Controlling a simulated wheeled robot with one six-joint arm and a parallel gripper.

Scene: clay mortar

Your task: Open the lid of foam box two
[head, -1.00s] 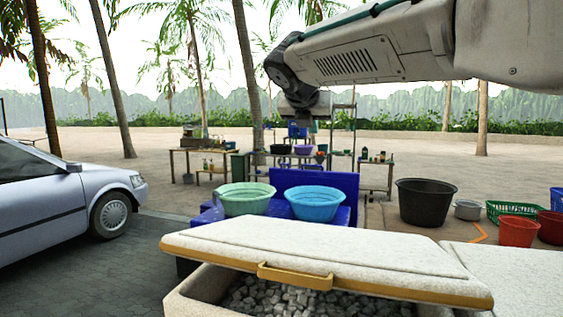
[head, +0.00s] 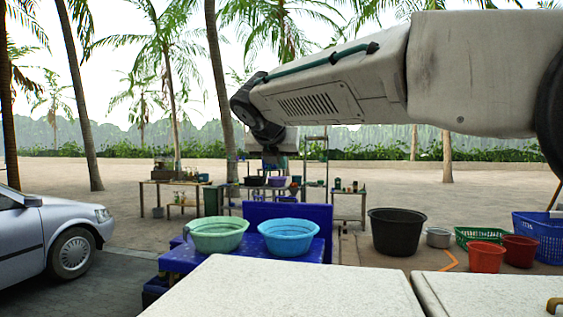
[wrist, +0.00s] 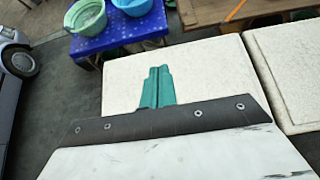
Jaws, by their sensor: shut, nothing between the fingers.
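Two white foam box lids show side by side. The left lid (head: 290,290) fills the bottom middle of the head view, and its near edge is cut off. I cannot tell which is foam box two. The left lid also shows in the wrist view (wrist: 210,65), partly hidden by my wrist, as does the right lid (wrist: 292,70). My gripper (wrist: 157,72) is shut and empty, its teal fingers seen against the left lid; I cannot tell the gap.
Behind the lids, a green basin (head: 218,236) and a blue basin (head: 289,239) stand on a blue table (head: 190,262). A black tub (head: 396,232) and red buckets (head: 486,257) stand right. A car (head: 50,235) is at left. Paved ground (head: 100,285) between is open.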

